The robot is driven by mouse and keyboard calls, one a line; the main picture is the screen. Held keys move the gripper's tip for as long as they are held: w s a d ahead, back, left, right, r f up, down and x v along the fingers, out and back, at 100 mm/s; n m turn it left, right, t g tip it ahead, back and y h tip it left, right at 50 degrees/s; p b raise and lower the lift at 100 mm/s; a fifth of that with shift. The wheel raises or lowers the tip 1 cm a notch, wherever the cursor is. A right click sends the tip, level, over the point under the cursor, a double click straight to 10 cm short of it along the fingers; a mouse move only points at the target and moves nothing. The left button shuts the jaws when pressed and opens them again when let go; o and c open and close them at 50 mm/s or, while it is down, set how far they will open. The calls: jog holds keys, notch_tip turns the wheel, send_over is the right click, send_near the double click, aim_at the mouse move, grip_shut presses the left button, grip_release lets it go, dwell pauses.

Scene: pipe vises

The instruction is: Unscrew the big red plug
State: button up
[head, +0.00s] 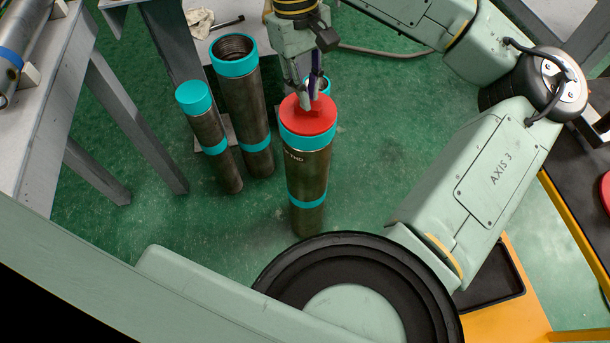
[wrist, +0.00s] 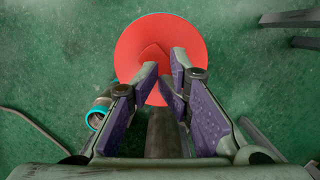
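The big red plug (head: 308,121) is a round red disc on top of an upright dark metal pipe with teal bands (head: 307,172). A small raised red part shows at the middle of its top. In the wrist view the plug (wrist: 185,38) fills the upper middle. My gripper (head: 309,100) is right over the plug, fingers pointing down at its middle. In the wrist view its two purple-padded fingers (wrist: 164,76) stand apart with a narrow gap, and red shows between them. I cannot tell whether the fingertips touch the raised part, which they partly cover.
A wide open pipe (head: 234,66) and a narrower teal-capped pipe (head: 201,122) stand upright to the left. Another teal-rimmed pipe (wrist: 96,119) is close beside the plug, partly hidden. A grey bench (head: 45,145) is at the left.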

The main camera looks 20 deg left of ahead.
jog(key=shift+r, duration=0.6)
